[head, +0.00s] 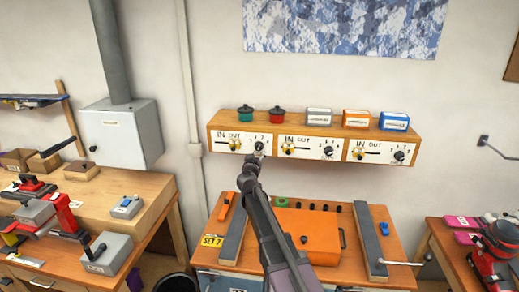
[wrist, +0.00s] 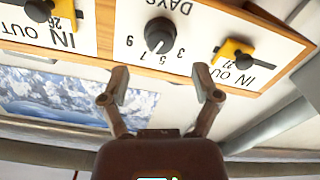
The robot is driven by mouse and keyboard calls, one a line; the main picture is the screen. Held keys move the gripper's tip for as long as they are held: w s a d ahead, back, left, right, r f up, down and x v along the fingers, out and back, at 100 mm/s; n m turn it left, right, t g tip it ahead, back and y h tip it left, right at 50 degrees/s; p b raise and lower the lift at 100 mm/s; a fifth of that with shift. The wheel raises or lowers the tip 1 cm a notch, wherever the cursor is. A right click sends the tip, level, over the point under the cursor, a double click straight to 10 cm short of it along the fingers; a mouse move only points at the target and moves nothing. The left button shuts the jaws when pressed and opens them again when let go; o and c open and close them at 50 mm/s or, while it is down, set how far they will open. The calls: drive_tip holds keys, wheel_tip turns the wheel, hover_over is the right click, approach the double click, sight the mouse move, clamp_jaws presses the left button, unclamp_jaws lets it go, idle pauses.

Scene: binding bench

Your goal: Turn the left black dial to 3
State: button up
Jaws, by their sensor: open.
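The left black dial (wrist: 160,33) is a round knob on a white panel, seen upside down in the wrist view. Numbers including 3, 5 and 9 curve around it, and DAYS is printed above it in that picture. Its pale pointer mark faces the numbers, seemingly near 5, but the exact number is unclear. In the head view, my gripper (head: 257,154) is at the box's left panel.
The wooden box (head: 213,132) also carries a middle dial (head: 328,152) and a right dial (head: 399,156). A yellow slider (wrist: 235,52) flanks the left dial. Small pots and boxes stand on top. An orange case (head: 310,236) lies on the bench below.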

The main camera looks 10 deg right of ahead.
sight(259, 148)
drive_tip(key=x, duration=0.6)
drive_tip(key=shift+w, duration=0.25)
clamp_jaws()
drive_tip(key=shift+d, duration=0.2)
